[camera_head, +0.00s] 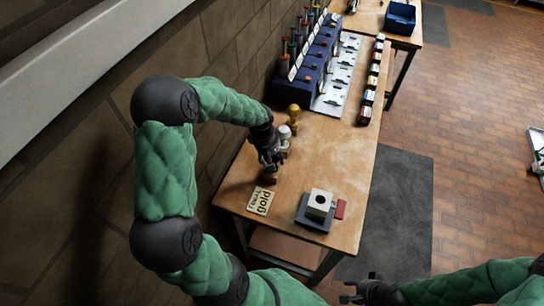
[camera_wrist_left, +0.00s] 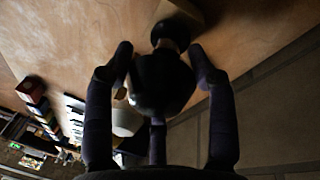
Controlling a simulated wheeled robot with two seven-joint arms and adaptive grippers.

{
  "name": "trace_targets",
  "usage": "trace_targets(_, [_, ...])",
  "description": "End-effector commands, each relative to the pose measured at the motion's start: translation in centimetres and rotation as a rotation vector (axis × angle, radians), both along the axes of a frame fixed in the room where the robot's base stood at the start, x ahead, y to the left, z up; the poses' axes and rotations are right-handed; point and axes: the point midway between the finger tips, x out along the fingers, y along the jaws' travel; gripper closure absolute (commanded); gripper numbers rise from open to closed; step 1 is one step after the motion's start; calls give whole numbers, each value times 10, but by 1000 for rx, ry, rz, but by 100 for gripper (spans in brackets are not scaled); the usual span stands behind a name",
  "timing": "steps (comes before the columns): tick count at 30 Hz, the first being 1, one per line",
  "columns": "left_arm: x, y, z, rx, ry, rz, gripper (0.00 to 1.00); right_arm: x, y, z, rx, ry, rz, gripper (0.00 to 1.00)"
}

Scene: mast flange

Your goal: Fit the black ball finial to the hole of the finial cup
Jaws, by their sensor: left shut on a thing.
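The black ball finial (camera_wrist_left: 162,82) is a dark rounded piece between the fingers of my left gripper (camera_wrist_left: 166,66) in the left wrist view. In the head view my left gripper (camera_head: 270,162) is shut over the table's left side, and it hides most of the finial. The finial cup (camera_head: 320,203) is a pale block with a dark round hole on top, on a dark square base to the right of the gripper. The finial is apart from the cup. My right gripper (camera_head: 362,292) is empty at the bottom, beyond the table's near edge, fingers apart.
A gold finial (camera_head: 293,111) and a pale finial (camera_head: 284,132) stand behind my left gripper. A card (camera_head: 261,201) reading "FINIAL gold" lies near the front. A red piece (camera_head: 340,209) is beside the cup. A blue rack (camera_head: 304,68) stands farther back.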

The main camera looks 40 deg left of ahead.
Motion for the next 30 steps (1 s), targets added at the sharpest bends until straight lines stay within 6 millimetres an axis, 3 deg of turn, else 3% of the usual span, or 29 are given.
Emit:
trace_targets(14, [0,0,-11,1,-1,0,82,0,0,-9,0,0,0,60])
trace_targets(15, [0,0,-11,1,-1,0,41,0,0,-9,0,0,0,60])
trace_targets(18, [0,0,-10,1,-1,0,16,0,0,-8,0,0,0,60])
trace_targets(30, [0,0,-7,1,-1,0,16,0,0,-9,0,0,0,60])
